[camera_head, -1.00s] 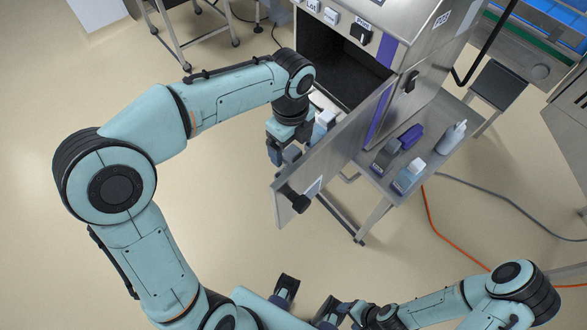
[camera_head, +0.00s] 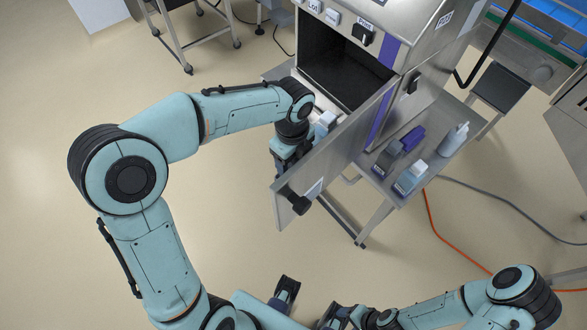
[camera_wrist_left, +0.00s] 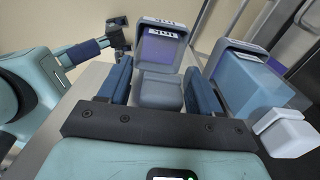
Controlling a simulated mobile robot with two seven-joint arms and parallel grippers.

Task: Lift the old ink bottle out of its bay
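In the left wrist view a grey box-like bay (camera_wrist_left: 160,29) with a label and a purple panel stands ahead. A grey block (camera_wrist_left: 160,93) in front of it, apparently the old ink bottle, lies between my left gripper's blue fingers (camera_wrist_left: 158,84). Only narrow gaps show beside it; I cannot make out firm contact. In the head view my left gripper (camera_head: 287,155) points down at the left of the open door, its fingertips partly hidden. A pale block (camera_head: 326,119) shows beside it. My right gripper (camera_head: 343,314) is low in the head view, fingers unclear.
The open metal door (camera_head: 335,155) stands close right of my left gripper. A light-blue bottle (camera_wrist_left: 250,82) with a white cap (camera_wrist_left: 287,133) is close right in the wrist view. A purple item (camera_head: 411,137), pale-blue bottle (camera_head: 410,178) and spray bottle (camera_head: 452,138) stand on the side table.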

